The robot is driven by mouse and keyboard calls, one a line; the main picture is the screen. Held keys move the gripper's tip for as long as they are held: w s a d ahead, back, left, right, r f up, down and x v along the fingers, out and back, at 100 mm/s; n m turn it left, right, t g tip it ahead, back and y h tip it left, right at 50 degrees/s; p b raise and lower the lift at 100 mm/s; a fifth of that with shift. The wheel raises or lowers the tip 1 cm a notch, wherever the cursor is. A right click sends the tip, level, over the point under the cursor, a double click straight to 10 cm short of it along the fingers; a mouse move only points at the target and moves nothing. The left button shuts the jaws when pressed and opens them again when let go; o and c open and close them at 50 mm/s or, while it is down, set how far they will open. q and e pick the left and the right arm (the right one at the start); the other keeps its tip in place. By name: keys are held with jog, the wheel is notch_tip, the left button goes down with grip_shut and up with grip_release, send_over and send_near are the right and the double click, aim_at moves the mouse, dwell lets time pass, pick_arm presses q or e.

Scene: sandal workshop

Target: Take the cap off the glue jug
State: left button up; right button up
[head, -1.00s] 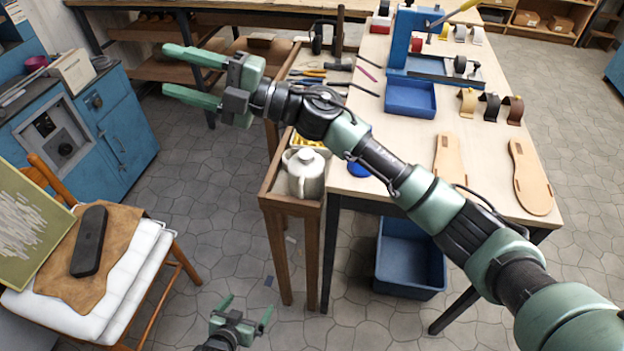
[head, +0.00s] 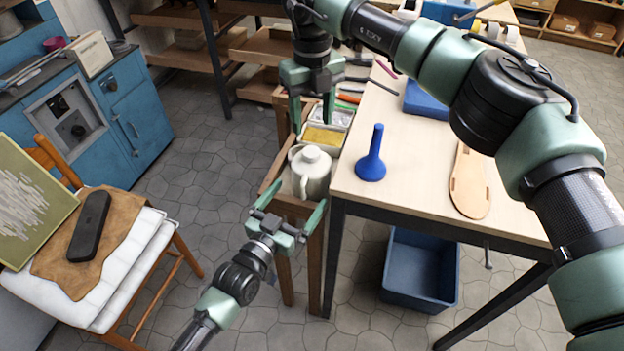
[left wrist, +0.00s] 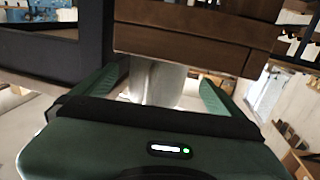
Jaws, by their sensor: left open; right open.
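The glue jug (head: 312,178) is a white pot with a knobbed cap (head: 311,154) seated on its top. It stands upright at the front end of a narrow wooden rack beside the workbench. My left gripper (head: 289,208) is open in front of the jug, with its fingers pointing toward it. In the left wrist view the pale jug (left wrist: 160,85) shows between the open fingers, partly hidden by the gripper body. My right gripper (head: 313,115) is open, pointing down above the rack, behind the jug and cap. Neither gripper clearly holds anything.
A blue funnel-shaped tool (head: 371,160) stands on the workbench (head: 415,170) right of the jug. A tan sole (head: 468,185) lies farther right. A yellow-filled tray (head: 323,138) sits behind the jug. A blue bin (head: 420,270) is under the bench. A chair (head: 120,300) stands left.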

aim_at(306, 186)
pick_arm(q)
jog(key=x, duration=0.3)
jog(key=shift+w+d+r, duration=0.15)
jog(key=shift+w, duration=0.05)
pick_arm(e)
jog(key=shift+s+a+r, duration=0.1)
jog(key=shift+s+r, duration=0.05)
jog(key=shift+s, duration=0.1)
pick_arm(q)
jog(key=shift+w+d, duration=0.25)
jog(key=shift+w, duration=0.3)
pick_arm(e)
jog(key=shift+w, duration=0.15)
